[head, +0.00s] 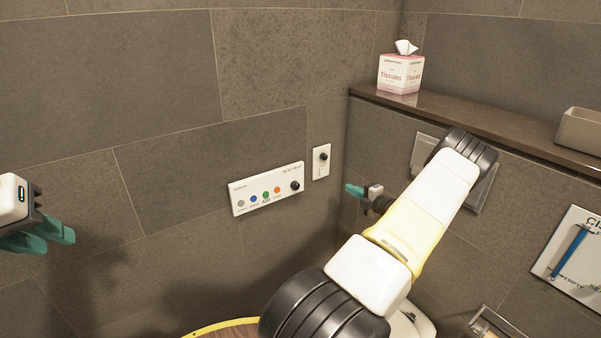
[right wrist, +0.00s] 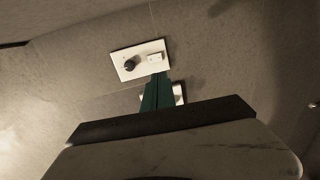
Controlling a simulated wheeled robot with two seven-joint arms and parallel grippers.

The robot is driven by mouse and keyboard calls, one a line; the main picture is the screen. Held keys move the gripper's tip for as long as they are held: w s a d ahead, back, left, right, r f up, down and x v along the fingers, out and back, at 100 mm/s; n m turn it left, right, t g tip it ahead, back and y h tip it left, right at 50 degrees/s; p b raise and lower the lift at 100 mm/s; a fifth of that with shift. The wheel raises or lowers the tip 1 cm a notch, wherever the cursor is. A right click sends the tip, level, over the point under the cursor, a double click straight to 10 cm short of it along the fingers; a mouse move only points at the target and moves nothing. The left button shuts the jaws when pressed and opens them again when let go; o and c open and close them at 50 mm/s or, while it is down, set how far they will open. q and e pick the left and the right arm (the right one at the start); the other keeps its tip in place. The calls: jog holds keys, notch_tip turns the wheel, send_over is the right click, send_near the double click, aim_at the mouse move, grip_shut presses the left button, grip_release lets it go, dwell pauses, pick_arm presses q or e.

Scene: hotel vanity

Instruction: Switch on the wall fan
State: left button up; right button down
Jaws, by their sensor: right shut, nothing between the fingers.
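A small upright white plate (head: 321,172) with a black knob (head: 324,157) is on the left wall near the corner. In the right wrist view a white plate (right wrist: 122,68) carries a black knob (right wrist: 131,63) and a white rocker (right wrist: 155,57); it looks like the same plate. My right gripper (head: 353,190) is shut and empty, to the lower right of the plate in the head view. Its teal fingertips (right wrist: 160,76) overlap the plate's edge just below the rocker in the wrist view; I cannot tell whether they touch. My left gripper (head: 42,236) is open and empty at the far left. No fan is visible.
A wider white panel (head: 245,207) with coloured buttons and a black knob is left of the small plate. A tissue box (head: 400,74) and a beige container (head: 580,130) stand on the ledge (head: 470,118). A sign (head: 575,262) is on the right wall.

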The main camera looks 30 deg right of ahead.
jog(key=w, duration=0.4)
jog(key=w+a+f, duration=0.1)
jog(key=w, duration=0.9)
jog(key=shift+a+f, duration=0.15)
jog(key=shift+f, duration=0.15)
jog(key=shift+w+f, duration=0.1)
jog(key=shift+w, duration=0.05)
send_near(323, 175)
jog(key=s+f, duration=0.2)
jog(key=s, duration=0.4)
jog(key=shift+s+d+f, duration=0.25)
jog(key=shift+s, duration=0.15)
